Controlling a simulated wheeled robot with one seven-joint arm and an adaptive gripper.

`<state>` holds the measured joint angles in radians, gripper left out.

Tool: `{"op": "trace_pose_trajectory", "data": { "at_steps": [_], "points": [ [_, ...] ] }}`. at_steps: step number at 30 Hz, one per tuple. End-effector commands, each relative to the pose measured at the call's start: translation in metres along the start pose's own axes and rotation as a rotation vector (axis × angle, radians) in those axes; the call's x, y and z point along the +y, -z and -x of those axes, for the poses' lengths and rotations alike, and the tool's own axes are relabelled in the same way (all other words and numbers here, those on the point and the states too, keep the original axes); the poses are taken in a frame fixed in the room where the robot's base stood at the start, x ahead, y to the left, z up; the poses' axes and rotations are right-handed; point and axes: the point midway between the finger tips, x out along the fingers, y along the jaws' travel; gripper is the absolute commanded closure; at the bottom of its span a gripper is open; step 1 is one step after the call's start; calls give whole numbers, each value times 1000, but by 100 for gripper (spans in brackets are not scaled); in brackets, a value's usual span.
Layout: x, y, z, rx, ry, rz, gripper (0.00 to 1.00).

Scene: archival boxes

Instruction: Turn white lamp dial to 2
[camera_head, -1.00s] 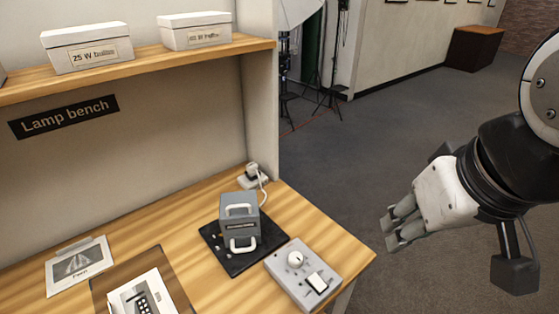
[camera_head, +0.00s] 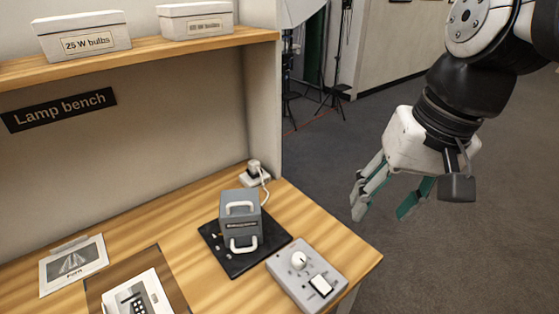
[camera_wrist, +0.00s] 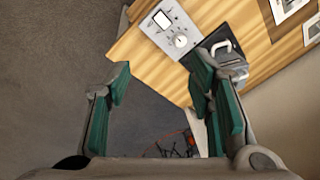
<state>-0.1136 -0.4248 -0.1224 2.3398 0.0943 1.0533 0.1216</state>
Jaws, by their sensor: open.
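A grey control box (camera_head: 318,280) sits at the right front corner of the wooden bench. It carries a round white dial (camera_head: 299,260) and a white rocker switch (camera_head: 321,286). The dial's setting is too small to read. My gripper (camera_head: 388,208) hangs in the air right of the bench, pointing down, apart from the box. Its jaws are open and empty; the wrist view shows both fingers (camera_wrist: 160,85) spread wide over the floor and bench edge.
A grey handled device (camera_head: 240,222) stands on a black mat (camera_head: 222,259) left of the box. A plug with a white cord (camera_head: 256,175) is behind it. Printed cards (camera_head: 73,264) lie further left. A shelf (camera_head: 150,49) with white boxes is above. Floor right of the bench is open.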

Motion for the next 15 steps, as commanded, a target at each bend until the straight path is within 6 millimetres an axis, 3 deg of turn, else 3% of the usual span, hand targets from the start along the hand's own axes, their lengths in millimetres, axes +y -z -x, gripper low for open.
{"op": "trace_pose_trajectory", "data": {
  "at_steps": [1,6,15],
  "points": [
    [-5,14,-16,-51,9,-34,52],
    [-20,51,-54,-199,19,-157,52],
    [-46,106,-137,-414,-44,-358,52]
  ]
}}
